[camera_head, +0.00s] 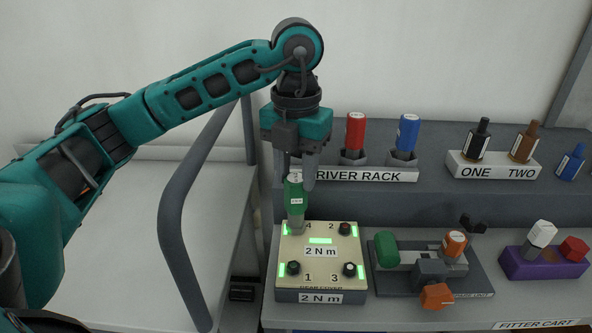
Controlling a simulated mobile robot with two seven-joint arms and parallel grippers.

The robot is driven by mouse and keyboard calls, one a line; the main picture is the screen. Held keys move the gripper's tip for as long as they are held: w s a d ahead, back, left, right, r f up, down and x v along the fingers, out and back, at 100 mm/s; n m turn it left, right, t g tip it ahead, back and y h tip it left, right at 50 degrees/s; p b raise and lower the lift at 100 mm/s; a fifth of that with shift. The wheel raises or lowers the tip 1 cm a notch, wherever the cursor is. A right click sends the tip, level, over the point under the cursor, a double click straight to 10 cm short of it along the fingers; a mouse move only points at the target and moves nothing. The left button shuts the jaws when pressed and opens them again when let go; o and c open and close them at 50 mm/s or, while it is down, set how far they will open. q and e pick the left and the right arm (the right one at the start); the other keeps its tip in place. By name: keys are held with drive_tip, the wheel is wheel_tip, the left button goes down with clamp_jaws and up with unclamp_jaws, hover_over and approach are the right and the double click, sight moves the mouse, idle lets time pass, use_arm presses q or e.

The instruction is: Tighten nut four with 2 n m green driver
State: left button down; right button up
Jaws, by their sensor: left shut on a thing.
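My left gripper (308,176) points down over the gear cover and is shut on the green driver (295,192). The driver stands about upright, its lower end at the cover's back left corner, by the number 4. Nut four is hidden under it. My right gripper is not in view.
The driver rack (370,175) behind holds a red driver (355,132) and a blue driver (407,134). A white holder (494,170) with bottles stands at the back right. A grey fixture (470,283) and a purple tray (540,264) stand right of the cover. A grey rail (180,235) runs at left.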

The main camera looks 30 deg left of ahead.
use_arm(q)
drive_tip(key=shift+r+p, duration=0.9)
drive_tip(key=shift+r, duration=0.25)
drive_tip(key=shift+r, duration=0.15)
wheel_tip(320, 180, up, 5)
drive_tip(key=p, duration=0.4)
